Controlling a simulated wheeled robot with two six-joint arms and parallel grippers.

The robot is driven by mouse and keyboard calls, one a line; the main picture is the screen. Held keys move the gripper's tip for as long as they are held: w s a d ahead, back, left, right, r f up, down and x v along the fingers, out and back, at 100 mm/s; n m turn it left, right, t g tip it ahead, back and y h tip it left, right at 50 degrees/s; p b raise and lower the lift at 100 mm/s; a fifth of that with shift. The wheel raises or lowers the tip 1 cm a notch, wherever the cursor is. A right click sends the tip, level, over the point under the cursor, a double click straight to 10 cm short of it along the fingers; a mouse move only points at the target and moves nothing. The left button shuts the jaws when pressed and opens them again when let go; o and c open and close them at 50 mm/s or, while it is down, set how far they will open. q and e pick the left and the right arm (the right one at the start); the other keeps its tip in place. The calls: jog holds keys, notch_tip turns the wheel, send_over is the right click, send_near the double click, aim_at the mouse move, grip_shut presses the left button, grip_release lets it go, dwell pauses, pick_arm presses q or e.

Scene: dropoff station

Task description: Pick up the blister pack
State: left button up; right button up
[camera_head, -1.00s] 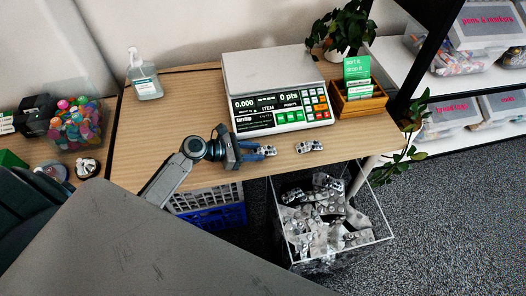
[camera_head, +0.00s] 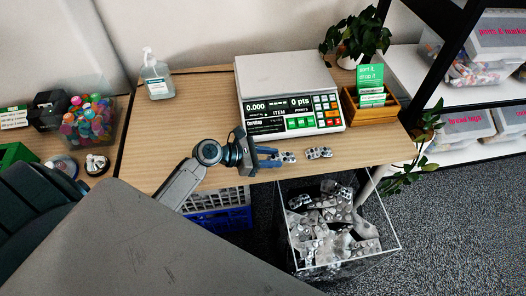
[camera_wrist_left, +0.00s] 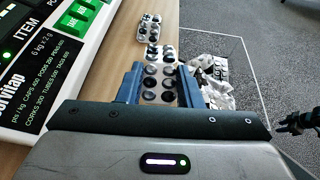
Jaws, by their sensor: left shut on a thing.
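My left gripper (camera_head: 268,158) is at the front edge of the wooden counter, with its blue fingers pointing right. It is shut on a silver blister pack with dark round pills (camera_head: 289,157). In the left wrist view the held blister pack (camera_wrist_left: 158,86) sits between the two blue fingers, its far end sticking out past them. I cannot tell whether it is clear of the counter. A second, similar blister pack (camera_head: 319,153) lies on the counter just beyond it, and it also shows in the left wrist view (camera_wrist_left: 149,28).
A counting scale (camera_head: 286,80) stands behind the gripper. A wooden card box (camera_head: 370,108) is to its right, a sanitizer bottle (camera_head: 157,78) to its left. Below the edge is a clear bin (camera_head: 336,262) of blister packs. A dark, unclear shape (camera_wrist_left: 298,123) shows at the wrist view's right.

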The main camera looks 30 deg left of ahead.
pick_arm(q)
jog(key=s+d+r, duration=0.1)
jog(key=s+d, duration=0.4)
jog(key=d, duration=0.6)
jog(key=w+a+r, duration=0.2)
jog(key=a+r, duration=0.2)
jog(key=r, duration=0.3)
jog(key=w+a+r+g, duration=0.1)
jog(key=w+a+r, duration=0.1)
jog(key=a+r, duration=0.3)
notch_tip(320, 180, up, 3)
jog(key=shift+w+a+f+m+h+b, duration=0.2)
jog(key=shift+a+m+h+b, duration=0.1)
jog(key=shift+m+b, duration=0.1)
